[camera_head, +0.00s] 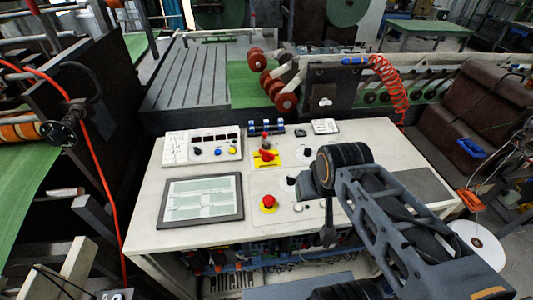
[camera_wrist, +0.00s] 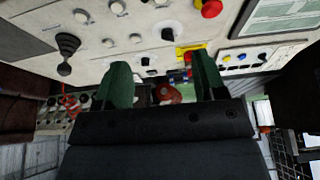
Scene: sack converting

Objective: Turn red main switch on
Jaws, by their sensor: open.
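The red main switch (camera_head: 265,155) is a red rotary handle on a yellow plate, on the white control desk (camera_head: 150,229). In the wrist view, its yellow plate (camera_wrist: 181,52) shows at the top, partly behind the right-hand finger. My gripper (camera_wrist: 160,65) is open, with two green fingers apart and nothing seen held between them. It appears apart from the switch. In the head view my arm reaches in from the lower right; the fingers cannot be made out clearly there.
A red emergency button (camera_head: 269,202) on a yellow base stands nearer than the switch. A framed screen (camera_head: 201,200) and a button panel (camera_head: 202,146) lie to the left. A black lever (camera_wrist: 66,50) rises from the desk. Red rollers (camera_head: 284,103) and a coiled orange hose (camera_head: 392,82) stand behind.

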